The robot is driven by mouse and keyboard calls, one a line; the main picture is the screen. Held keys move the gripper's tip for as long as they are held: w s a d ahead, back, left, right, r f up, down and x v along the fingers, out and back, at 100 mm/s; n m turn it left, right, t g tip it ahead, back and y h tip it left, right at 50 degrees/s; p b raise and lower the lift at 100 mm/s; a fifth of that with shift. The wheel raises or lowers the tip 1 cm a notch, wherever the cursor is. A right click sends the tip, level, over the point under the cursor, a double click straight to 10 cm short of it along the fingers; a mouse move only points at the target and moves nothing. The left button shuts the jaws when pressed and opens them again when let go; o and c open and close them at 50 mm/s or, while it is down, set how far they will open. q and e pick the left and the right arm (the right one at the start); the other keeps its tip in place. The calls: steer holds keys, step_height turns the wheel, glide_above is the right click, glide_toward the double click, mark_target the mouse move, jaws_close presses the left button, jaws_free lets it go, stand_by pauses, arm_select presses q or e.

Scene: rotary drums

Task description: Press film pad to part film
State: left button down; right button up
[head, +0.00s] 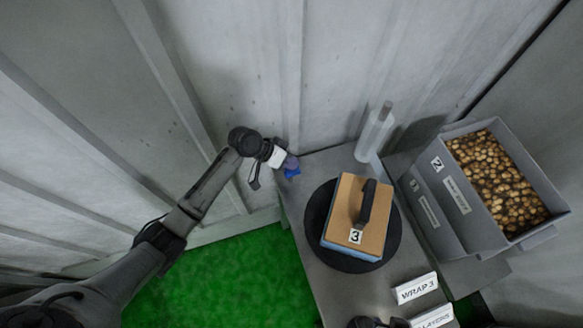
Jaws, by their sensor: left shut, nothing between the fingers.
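My left gripper (289,165) is shut and empty, at the back left corner of the grey table. A small blue patch (292,173) shows right at its fingertips; I cannot tell whether it is the film pad or part of the gripper. A clear, whitish film roll (373,137) stands upright at the back of the table, apart from the gripper. A tan-topped block (347,209) with a blue lower side, a black handle and a "3" label sits on a round black turntable (313,218).
A grey crate (436,212) full of potatoes, labelled 2, stands to the right. A "WRAP 3" sign (416,288) and a "LAYERS" sign (432,317) are at the front. A pale ribbed wall is close behind the left gripper.

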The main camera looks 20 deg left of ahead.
arm_select(q)
steer(key=shift+f, duration=0.2)
arm_select(e)
steer(key=shift+d, duration=0.15)
arm_select(q)
steer(key=shift+f, duration=0.45)
arm_select(e)
steer(key=shift+f, duration=0.25)
arm_select(q)
steer(key=shift+f+b, duration=0.45)
steer(key=shift+b, duration=0.05)
arm_select(e)
steer(key=shift+f, duration=0.25)
arm_select(q)
steer(key=shift+f, duration=0.3)
arm_select(e)
steer(key=shift+f, duration=0.2)
arm_select(q)
steer(key=shift+r, duration=0.15)
arm_select(e)
steer(key=shift+r, duration=0.2)
stand_by(0.3)
arm_select(q)
steer(key=shift+r+p, duration=1.4)
steer(key=shift+p, duration=0.2)
steer(key=shift+r, duration=0.1)
arm_select(e)
step_height(320, 180, up, 3)
steer(key=shift+r, duration=0.15)
